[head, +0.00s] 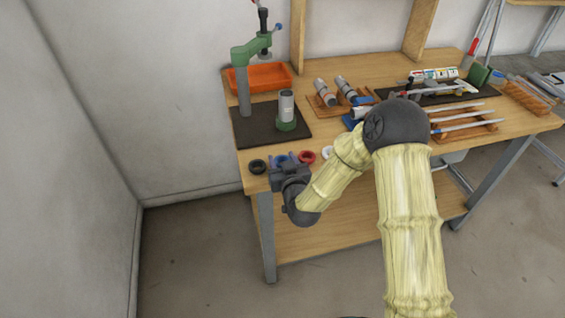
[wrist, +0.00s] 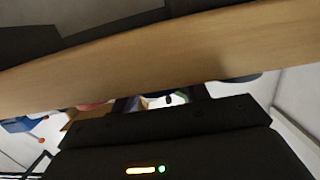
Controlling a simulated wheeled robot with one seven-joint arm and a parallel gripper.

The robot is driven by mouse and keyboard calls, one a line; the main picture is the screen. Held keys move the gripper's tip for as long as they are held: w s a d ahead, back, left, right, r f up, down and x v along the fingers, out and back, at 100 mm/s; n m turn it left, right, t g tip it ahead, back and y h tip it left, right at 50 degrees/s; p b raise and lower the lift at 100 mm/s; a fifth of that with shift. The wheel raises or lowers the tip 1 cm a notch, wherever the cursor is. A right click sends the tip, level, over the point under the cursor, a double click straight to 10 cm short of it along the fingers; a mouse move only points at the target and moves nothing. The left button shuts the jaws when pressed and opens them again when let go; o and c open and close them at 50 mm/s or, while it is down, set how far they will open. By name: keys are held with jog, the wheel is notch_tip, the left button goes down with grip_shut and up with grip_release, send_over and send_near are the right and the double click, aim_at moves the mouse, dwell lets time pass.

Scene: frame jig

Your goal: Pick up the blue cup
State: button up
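The blue cup (head: 282,159) is a small, low round piece in a row at the table's front left edge, in the head view. My gripper (head: 283,161) is at that edge, its two fingers apart, one on each side of the blue cup as seen from the head. The gripper body hides part of the cup's near side. In the wrist view my gripper (wrist: 160,103) also shows with a gap between its fingers. The blue cup cannot be made out clearly there, and I cannot tell whether the fingers touch it.
A black cup (head: 258,166) stands to the left, a red cup (head: 307,157) and a white cup (head: 327,152) to the right. Behind are a dark mat (head: 262,134) with a green press (head: 243,80) and an orange tray (head: 270,77). The table edge (wrist: 130,63) crosses the wrist view.

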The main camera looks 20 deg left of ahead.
jog(key=shift+r, duration=0.15)
notch_tip(320, 180, up, 10)
jog(key=shift+f, duration=0.15)
dwell(0.5)
dwell(0.4)
